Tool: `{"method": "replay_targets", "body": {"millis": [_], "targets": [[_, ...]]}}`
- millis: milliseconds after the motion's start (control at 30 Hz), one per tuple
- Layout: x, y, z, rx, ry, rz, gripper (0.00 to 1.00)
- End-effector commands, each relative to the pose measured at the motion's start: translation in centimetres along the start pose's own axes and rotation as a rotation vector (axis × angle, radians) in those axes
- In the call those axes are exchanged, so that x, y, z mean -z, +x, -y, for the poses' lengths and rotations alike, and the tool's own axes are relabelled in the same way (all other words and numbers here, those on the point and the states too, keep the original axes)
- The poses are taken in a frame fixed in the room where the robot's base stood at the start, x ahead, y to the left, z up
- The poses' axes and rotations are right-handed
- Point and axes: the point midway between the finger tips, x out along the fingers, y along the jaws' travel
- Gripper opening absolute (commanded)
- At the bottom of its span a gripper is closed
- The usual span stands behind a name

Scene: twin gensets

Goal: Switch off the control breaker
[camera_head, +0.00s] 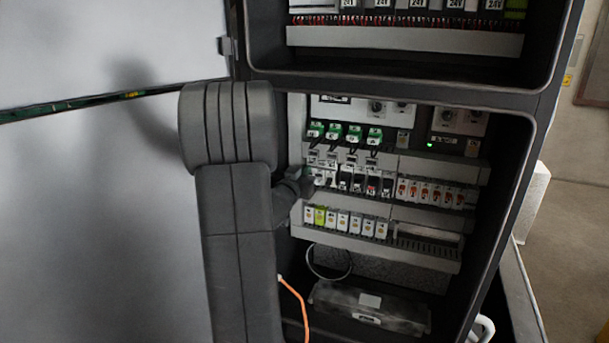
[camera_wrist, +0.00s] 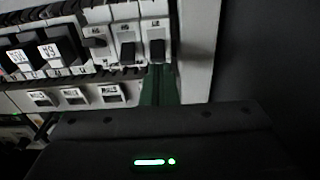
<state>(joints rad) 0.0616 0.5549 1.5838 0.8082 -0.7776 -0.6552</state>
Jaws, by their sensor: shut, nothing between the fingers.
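My gripper (camera_head: 305,180) is shut and empty at the left end of the middle device row in the lower cabinet. In the wrist view its greenish closed fingers (camera_wrist: 158,85) reach up to the rightmost of several narrow white breakers (camera_wrist: 157,30). Its dark toggle (camera_wrist: 157,50) shows just past the fingertips; I cannot tell whether they touch. Another breaker (camera_wrist: 127,45) with a dark toggle stands beside it. White breakers (camera_head: 331,180) also show right of my gripper in the head view. I cannot read which one is the control breaker.
Black relays (camera_head: 358,182) sit along the same row. A row of terminal-like blocks (camera_head: 342,220) lies below, green-topped devices (camera_head: 334,132) above. The cabinet's side wall (camera_wrist: 200,45) is close to the fingers. The open door (camera_head: 90,220) stands at the left. My arm hides the cabinet's left edge.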

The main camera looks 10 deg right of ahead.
Motion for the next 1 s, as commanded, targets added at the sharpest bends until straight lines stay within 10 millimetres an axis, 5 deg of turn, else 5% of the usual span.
{"method": "replay_targets", "body": {"millis": [1000], "targets": [[-1.9, -0.5, 0.0, 0.0, 0.0, -0.211, 0.0]]}}
